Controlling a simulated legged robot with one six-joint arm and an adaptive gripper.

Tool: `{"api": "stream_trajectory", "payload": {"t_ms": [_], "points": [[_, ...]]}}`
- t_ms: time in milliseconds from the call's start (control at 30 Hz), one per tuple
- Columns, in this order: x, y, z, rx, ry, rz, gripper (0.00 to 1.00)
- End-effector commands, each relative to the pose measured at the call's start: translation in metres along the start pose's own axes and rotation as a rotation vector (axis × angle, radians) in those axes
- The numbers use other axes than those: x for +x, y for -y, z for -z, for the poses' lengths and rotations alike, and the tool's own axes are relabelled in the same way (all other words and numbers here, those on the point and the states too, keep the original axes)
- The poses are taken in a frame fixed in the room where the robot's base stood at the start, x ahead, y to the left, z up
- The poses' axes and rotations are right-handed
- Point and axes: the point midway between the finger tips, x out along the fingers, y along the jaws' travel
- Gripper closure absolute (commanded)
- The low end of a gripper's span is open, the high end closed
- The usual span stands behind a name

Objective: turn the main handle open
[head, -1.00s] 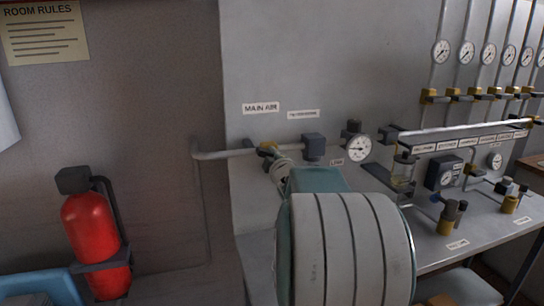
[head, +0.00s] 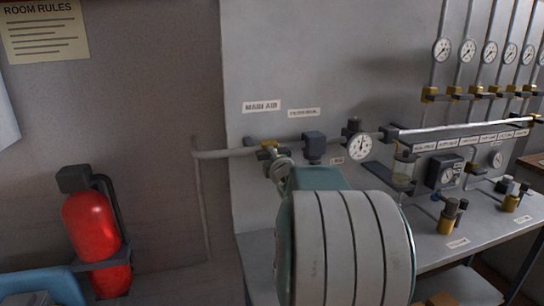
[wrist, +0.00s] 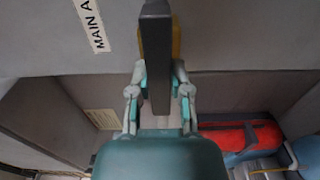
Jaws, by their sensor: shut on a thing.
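The main valve (head: 268,146) is a small brass body on the grey pipe below the MAIN AIR label (head: 261,106). Its dark bar handle (wrist: 158,40) stands large and upright in the wrist view, with yellow brass (wrist: 176,40) behind it. My gripper (wrist: 158,88) has one finger on each side of the handle and is shut on it. In the head view my gripper (head: 281,168) is at the valve, and it and my arm hide most of the handle. I cannot tell the handle's exact angle to the pipe.
A round gauge (head: 360,148) sits on the pipe right of a dark box (head: 314,147); its needle points roughly upward. More valves and gauges (head: 441,50) fill the panel's right side. A red extinguisher (head: 92,225) stands at left. The wall between is clear.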

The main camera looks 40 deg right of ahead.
Motion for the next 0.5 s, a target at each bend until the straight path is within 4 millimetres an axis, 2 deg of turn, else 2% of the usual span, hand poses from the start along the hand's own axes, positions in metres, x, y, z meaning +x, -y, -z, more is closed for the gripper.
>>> {"api": "stream_trajectory", "payload": {"t_ms": [200,233,267,300,500], "points": [[0.0,0.0054,0.0022,-0.001,-0.004,0.012,1.0],[0.0,0.0055,0.0022,-0.001,-0.004,0.012,0.62],[0.0,0.0055,0.0021,-0.001,-0.004,0.012,0.48],[-0.0001,0.0053,0.002,-0.001,-0.003,0.012,0.4],[0.0002,0.0034,0.0007,0.0,-0.002,0.007,0.4]]}}
